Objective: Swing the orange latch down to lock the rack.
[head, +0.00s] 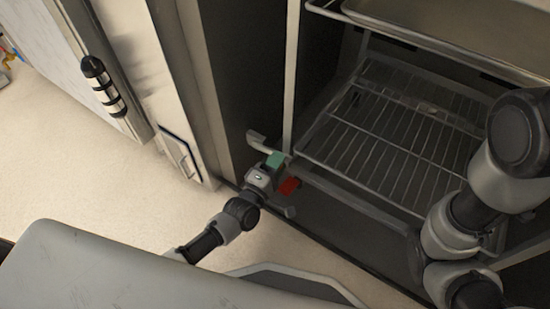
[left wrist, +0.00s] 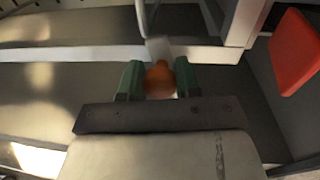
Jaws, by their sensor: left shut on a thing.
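The orange latch (left wrist: 160,82) shows in the left wrist view as a rounded orange piece between the two green fingers. My left gripper (head: 275,161) is at the lower front left corner of the rack, shut on the latch. In the head view the gripper hides the latch. The rack (head: 385,135) has wire shelves inside a metal frame. My right arm crosses the right side of the head view, and its gripper does not show.
A red plate (head: 289,186) is just right of my left gripper, and it also shows in the left wrist view (left wrist: 295,52). A metal tray (head: 450,40) is on the upper level. Open pale floor (head: 90,170) lies to the left.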

